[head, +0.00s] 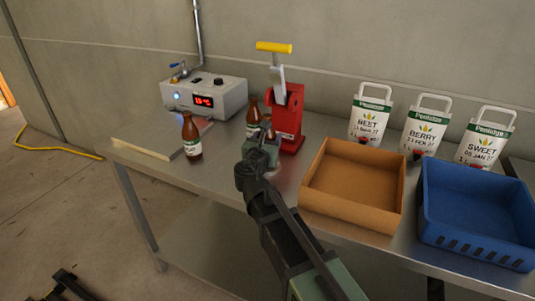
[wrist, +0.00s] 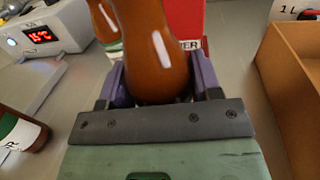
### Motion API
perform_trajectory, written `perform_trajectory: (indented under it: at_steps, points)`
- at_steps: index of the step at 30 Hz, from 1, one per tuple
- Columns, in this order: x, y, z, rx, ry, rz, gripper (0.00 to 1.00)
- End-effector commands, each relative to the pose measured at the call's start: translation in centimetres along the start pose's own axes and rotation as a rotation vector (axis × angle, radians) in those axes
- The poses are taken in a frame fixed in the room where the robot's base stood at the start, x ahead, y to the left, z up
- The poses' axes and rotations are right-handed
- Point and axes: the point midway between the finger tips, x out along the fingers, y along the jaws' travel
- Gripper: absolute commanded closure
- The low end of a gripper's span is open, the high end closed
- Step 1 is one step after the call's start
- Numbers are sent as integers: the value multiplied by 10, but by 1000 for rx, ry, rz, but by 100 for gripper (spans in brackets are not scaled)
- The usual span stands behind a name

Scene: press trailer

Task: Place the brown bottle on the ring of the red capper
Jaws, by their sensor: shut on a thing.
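My gripper (head: 264,140) is shut on a brown bottle (wrist: 152,45), whose glossy body stands between the purple fingers in the wrist view. The red capper (head: 291,120) stands on the table just beyond my gripper, with a grey lever and yellow handle (head: 273,47). In the wrist view the capper (wrist: 184,14) shows directly behind the held bottle. The capper's ring is hidden behind the bottle and gripper, so I cannot tell whether the bottle touches it. Another brown bottle (head: 252,110) stands left of the capper. A labelled brown bottle (head: 192,136) stands farther left.
A grey box with a red display (head: 205,98) stands at the back left. An open brown box (head: 353,212) and a blue crate (head: 478,243) occupy the right. Several white Penridge pouches (head: 370,118) stand behind them. Bare steel table (head: 225,183) shows front left.

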Motion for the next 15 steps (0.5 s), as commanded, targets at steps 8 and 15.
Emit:
perform_trajectory:
  at_steps: [8, 15]
  points:
    - [0, 0, -15, 0, 0, 0, 86]
    - [0, 0, -18, 0, 0, 0, 31]
